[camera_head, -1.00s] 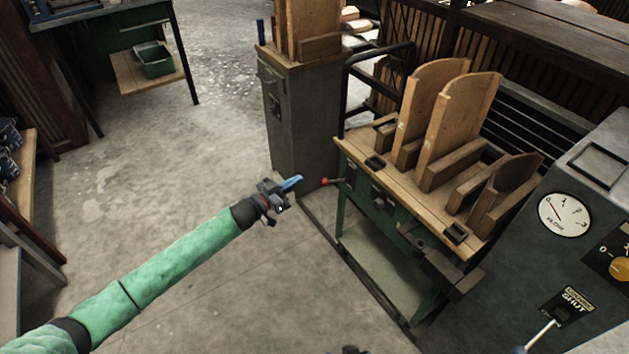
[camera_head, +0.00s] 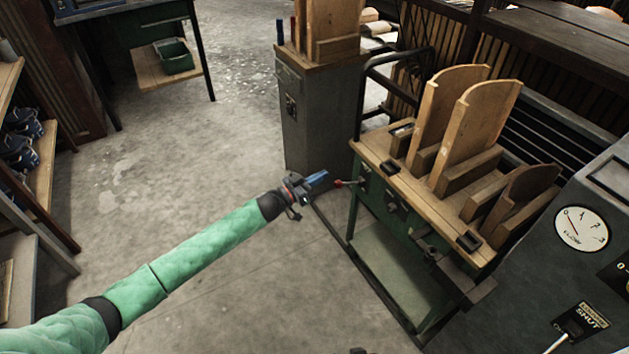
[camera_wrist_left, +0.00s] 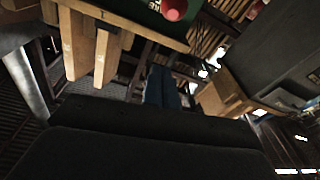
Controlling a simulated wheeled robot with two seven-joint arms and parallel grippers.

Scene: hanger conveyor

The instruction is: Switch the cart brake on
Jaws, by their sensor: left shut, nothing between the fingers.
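The cart (camera_head: 372,150) has a green body and a wooden top, and stands right of centre in the head view. A short lever with a red knob (camera_head: 339,183) sticks out from its left end, and the red knob also shows at the top of the left wrist view (camera_wrist_left: 173,9). My left gripper (camera_head: 318,177) has blue fingers, shut and empty, just left of the knob. A small gap seems to separate them; contact cannot be told for certain. The shut fingers also show in the left wrist view (camera_wrist_left: 161,88). My right gripper is not seen.
Tall wooden forms (camera_head: 470,125) stand on the cart. A grey cabinet (camera_head: 312,130) stands behind my left gripper. A grey console with a dial (camera_head: 580,228) and a lever marked SHUT is at the right.

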